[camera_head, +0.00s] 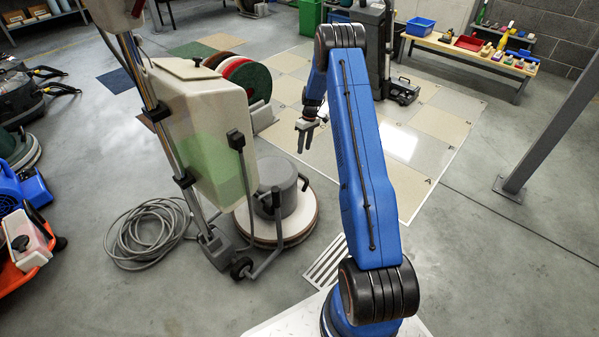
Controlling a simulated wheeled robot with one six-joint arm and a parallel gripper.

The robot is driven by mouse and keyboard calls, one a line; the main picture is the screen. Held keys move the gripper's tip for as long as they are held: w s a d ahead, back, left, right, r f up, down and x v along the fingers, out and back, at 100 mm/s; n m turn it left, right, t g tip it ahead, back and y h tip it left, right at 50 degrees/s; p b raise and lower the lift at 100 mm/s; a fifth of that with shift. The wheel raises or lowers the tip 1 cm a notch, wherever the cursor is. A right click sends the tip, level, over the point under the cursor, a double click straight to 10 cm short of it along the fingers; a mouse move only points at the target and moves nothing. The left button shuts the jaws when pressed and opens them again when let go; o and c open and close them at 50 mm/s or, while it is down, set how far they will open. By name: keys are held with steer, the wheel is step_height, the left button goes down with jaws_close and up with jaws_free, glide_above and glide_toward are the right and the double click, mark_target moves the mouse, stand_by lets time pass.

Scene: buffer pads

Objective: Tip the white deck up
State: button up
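A floor machine stands left of my arm, upright on the concrete. Its round white deck (308,220) lies low and looks level on the floor, with a grey motor housing (277,183) on top. A cream tank (200,130) and a tall metal handle column rise at its left, over small black wheels (241,267). My gripper (304,140) hangs above and behind the deck, apart from it, over the tiled floor. Its fingers point down and are small here; I cannot tell how far apart they are. My blue arm hides some floor to the right of the deck.
A coiled grey cable (150,232) lies left of the machine. Red and green round pads (247,82) stand in a rack behind the tank. A floor grate (327,262) lies near my base. A grey post (550,120) and a wooden bench (470,54) stand right; the right floor is clear.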

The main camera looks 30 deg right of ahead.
steer(key=a+f, duration=0.1)
steer(key=f, duration=0.4)
steer(key=a+f, duration=0.1)
steer(key=f, duration=0.4)
steer(key=s+f, duration=0.1)
steer(key=f, duration=0.4)
steer(key=shift+a+f, duration=0.1)
steer(key=shift+a, duration=0.3)
jaws_close()
